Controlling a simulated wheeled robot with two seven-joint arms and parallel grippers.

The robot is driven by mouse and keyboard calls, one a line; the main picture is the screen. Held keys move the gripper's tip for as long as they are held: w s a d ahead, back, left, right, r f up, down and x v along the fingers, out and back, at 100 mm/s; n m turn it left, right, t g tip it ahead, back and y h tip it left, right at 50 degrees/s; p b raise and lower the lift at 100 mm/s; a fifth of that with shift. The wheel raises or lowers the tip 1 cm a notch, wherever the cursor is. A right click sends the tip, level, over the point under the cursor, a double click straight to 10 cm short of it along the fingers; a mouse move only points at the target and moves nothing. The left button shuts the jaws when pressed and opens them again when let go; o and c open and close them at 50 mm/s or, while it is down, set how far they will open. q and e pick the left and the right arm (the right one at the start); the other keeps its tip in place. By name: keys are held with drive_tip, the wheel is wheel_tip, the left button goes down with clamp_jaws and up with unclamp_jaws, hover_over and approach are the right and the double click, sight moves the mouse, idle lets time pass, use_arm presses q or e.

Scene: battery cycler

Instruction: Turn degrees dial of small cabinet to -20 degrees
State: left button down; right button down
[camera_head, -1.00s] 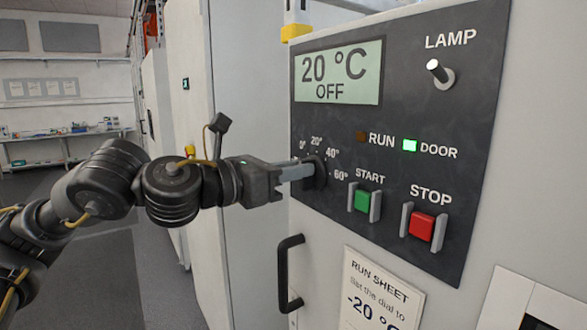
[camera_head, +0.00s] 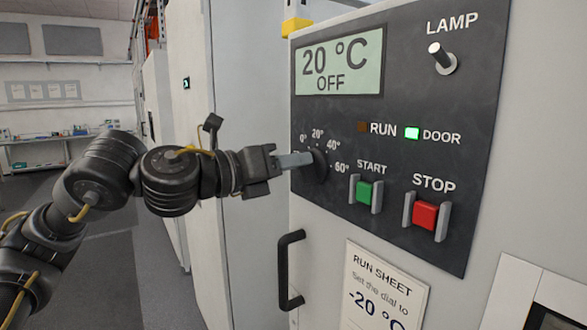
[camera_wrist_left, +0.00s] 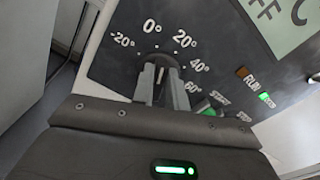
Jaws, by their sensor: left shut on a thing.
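The degrees dial (camera_head: 321,166) is a dark round knob on the black control panel of the small cabinet. My left gripper (camera_head: 307,160) reaches it from the left, and its fingers are shut on the knob. In the left wrist view the dial (camera_wrist_left: 160,60) sits between the two grey fingertips (camera_wrist_left: 161,80). Marks from -20° to 60° curve around it there. The fingers hide part of the knob, and I cannot tell exactly which mark it points to. The display (camera_head: 338,68) reads 20 °C and OFF. My right gripper is not in view.
The green START button (camera_head: 364,192) and red STOP button (camera_head: 425,214) stand between guards right of the dial. A lamp switch (camera_head: 442,58) is above. A black door handle (camera_head: 289,270) and the run sheet (camera_head: 382,292), reading -20 °C, are below. The DOOR light (camera_head: 412,133) is green.

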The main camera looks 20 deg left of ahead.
use_arm(q)
drive_tip(key=n+b, duration=0.1)
drive_tip(key=n, duration=0.6)
drive_tip(key=f+n+b, duration=0.1)
drive_tip(key=n, duration=0.3)
drive_tip(key=shift+w+a+b, duration=0.25)
drive_tip(key=shift+a+b, duration=0.1)
idle(0.4)
drive_tip(key=c, duration=1.4)
unclamp_jaws()
